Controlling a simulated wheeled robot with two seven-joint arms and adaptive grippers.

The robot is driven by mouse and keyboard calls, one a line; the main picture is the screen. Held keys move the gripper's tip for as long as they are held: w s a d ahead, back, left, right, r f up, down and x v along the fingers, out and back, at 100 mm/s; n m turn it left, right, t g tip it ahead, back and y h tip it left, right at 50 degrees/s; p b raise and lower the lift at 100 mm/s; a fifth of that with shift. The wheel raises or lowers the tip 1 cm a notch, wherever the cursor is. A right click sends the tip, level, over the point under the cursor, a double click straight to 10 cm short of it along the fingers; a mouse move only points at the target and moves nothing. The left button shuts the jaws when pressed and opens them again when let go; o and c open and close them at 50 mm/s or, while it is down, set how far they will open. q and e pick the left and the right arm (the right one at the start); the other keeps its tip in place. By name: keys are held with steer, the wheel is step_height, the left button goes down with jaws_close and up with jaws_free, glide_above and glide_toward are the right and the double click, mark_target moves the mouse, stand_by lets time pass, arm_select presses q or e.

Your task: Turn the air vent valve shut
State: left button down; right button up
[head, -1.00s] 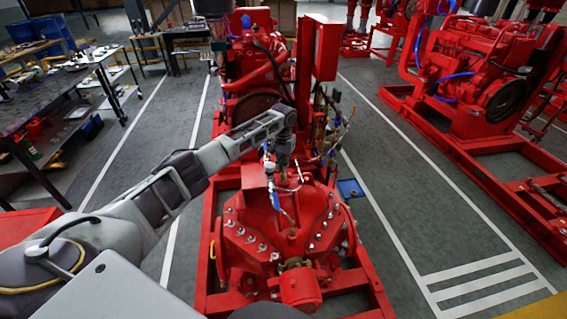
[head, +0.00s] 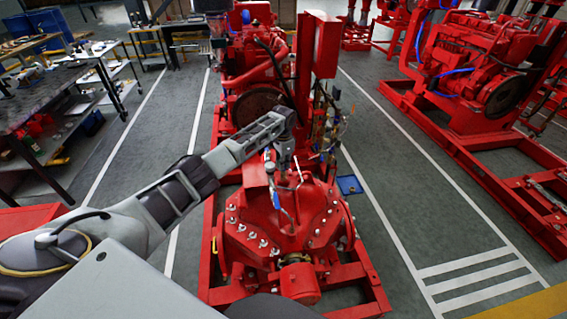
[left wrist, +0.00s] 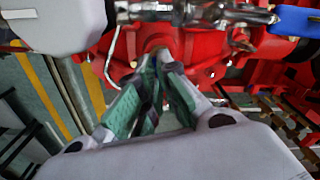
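The air vent piping with a blue lever handle (head: 276,200) stands upright on top of the red pump casing (head: 250,225). My left gripper (head: 285,172) points down over the pump, just right of and behind this piping. In the left wrist view the green-padded fingers of my left gripper (left wrist: 158,58) converge, with their tips together and nothing visible between them. There the metal fittings (left wrist: 195,13) and blue handle (left wrist: 297,21) lie along the top edge, apart from the fingertips. Whether the valve is open cannot be told. My right gripper is not in view.
A red cabinet (head: 320,45) and the engine (head: 262,65) stand behind the pump, with small pipes and gauges (head: 328,120) at the right. Another red pumpset (head: 470,80) stands right. A workbench (head: 60,95) is left.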

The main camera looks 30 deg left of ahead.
arm_select(q)
steer(key=shift+m, duration=1.7)
steer(key=c, duration=1.7)
jaws_free()
steer(key=shift+o, duration=0.2)
steer(key=shift+r, duration=0.1)
step_height(320, 180, up, 12)
